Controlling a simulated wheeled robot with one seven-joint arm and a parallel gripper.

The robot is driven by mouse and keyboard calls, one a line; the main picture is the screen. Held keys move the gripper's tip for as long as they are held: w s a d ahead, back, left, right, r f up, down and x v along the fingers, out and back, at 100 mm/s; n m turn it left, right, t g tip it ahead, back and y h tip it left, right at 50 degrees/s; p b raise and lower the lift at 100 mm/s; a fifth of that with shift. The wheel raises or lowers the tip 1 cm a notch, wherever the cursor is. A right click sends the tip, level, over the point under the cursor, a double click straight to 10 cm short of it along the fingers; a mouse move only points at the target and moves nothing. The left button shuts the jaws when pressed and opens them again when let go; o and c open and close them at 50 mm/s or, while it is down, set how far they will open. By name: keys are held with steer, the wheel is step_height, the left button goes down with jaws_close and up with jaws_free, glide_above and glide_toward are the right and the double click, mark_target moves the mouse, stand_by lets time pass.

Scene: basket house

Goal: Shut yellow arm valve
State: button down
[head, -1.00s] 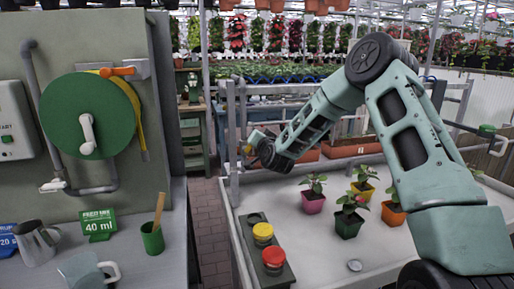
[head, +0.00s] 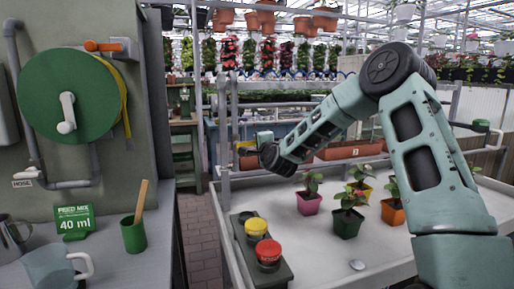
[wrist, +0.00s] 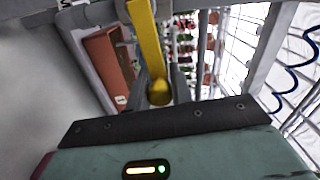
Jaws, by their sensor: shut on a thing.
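The yellow arm of the valve (wrist: 147,38) runs down from the top of the wrist view as a long flat bar, ending in a rounded tip between my fingers. My gripper (wrist: 160,88) is shut on this arm near its tip. In the head view, my gripper (head: 262,147) is beside the metal frame at the far left corner of the white table, with a small patch of yellow (head: 245,149) at its tip. The valve body is too small or hidden to make out.
The white table (head: 310,250) carries potted plants (head: 347,222) and a box with a yellow button (head: 256,226) and a red button (head: 268,251). A green hose reel (head: 70,92) is on the left wall. A brick aisle (head: 200,235) runs between.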

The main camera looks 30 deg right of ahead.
steer(key=shift+f+m+b, duration=0.4)
steer(key=shift+f+m, duration=0.05)
steer(key=shift+m, duration=0.15)
steer(key=c, duration=1.2)
jaws_free()
steer(key=shift+c, duration=0.2)
steer(key=b+v, duration=0.1)
steer(key=v, duration=1.6)
steer(key=shift+s, duration=0.25)
steer(key=shift+a+r, duration=0.1)
